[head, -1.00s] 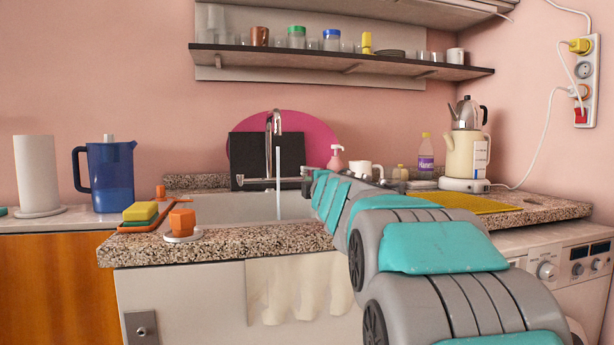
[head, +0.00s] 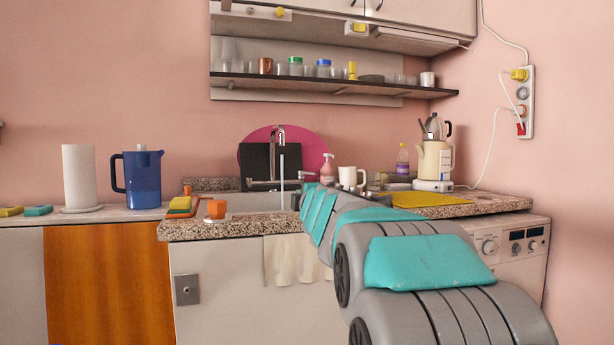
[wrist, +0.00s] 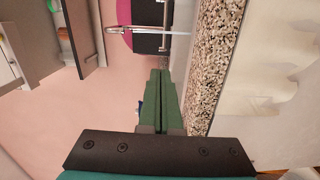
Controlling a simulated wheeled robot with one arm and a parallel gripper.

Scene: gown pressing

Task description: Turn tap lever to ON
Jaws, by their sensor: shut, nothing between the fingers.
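The chrome tap (head: 281,135) stands behind the sink (head: 258,203), and a white stream of water falls from its spout. A horizontal bar (head: 261,184) sticks out to the left low on the tap; I cannot tell whether it is the lever. In the sideways wrist view the tap spout (wrist: 112,28) shows at the top, ahead of my fingers. My gripper (wrist: 160,72) is shut and empty, its green fingers together and apart from the tap. In the head view my arm hides the gripper.
The speckled counter edge (head: 235,229) runs in front of the sink. An orange-topped item (head: 216,209) and sponges (head: 180,204) sit at its left corner. A blue pitcher (head: 142,178), a white mug (head: 350,177) and a pink soap bottle (head: 326,168) stand nearby.

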